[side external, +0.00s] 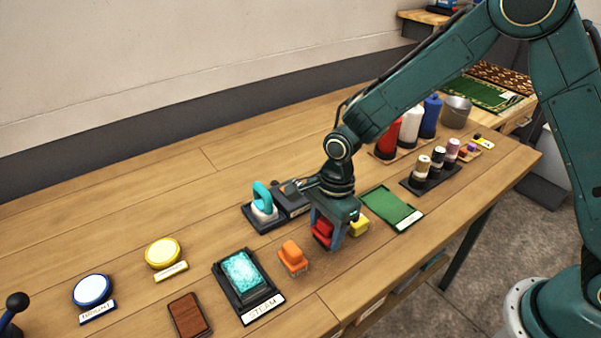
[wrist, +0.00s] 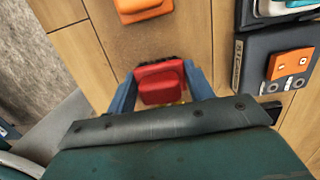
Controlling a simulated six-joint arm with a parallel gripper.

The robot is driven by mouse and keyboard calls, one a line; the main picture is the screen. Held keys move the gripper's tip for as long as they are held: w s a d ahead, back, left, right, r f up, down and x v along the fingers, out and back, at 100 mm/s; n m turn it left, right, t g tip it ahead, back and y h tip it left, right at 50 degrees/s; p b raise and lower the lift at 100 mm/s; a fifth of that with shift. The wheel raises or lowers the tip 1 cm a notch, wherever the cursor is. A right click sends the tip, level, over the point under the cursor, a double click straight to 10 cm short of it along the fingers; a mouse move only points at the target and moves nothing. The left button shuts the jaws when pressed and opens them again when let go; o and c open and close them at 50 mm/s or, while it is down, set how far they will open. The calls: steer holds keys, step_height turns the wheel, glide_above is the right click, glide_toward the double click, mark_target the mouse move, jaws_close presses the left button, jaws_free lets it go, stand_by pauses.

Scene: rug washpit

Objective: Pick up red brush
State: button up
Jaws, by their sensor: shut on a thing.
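The red brush (side external: 322,231) is between the fingers of my gripper (side external: 327,236) in the side view, low over the wooden table. In the wrist view the red brush (wrist: 160,84) sits between the two blue fingers of my gripper (wrist: 161,88), which are shut on it. Dark bristles show at its far edge. I cannot tell whether its bristles touch the table. An orange brush (side external: 292,257) stands apart to its left, and also shows in the wrist view (wrist: 140,9). A yellow brush (side external: 359,226) is close on its right, partly hidden by my gripper.
A green tray (side external: 392,208) lies to the right. A dark stand with a teal-handled item (side external: 263,200) is just behind. The STEAM pad (side external: 243,275) and a brown block (side external: 189,314) lie to the left. Bottles (side external: 410,122) and spools (side external: 436,164) stand at the right back.

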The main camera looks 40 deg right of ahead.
mark_target(320, 222)
step_height(320, 222, up, 18)
stand_by(0.5)
stand_by(0.3)
steer(key=o, duration=0.4)
steer(key=shift+c, duration=1.4)
steer(key=w+a+f+n, duration=0.3)
steer(key=a+f+n, duration=0.1)
steer(key=a, duration=0.5)
steer(key=w+a+f+n+g, duration=0.1)
steer(key=w+a+f+n, duration=0.2)
steer(key=a, duration=0.6)
steer(key=shift+a+f+n, duration=0.3)
steer(key=shift+f+n, duration=0.3)
steer(key=shift+n, duration=0.4)
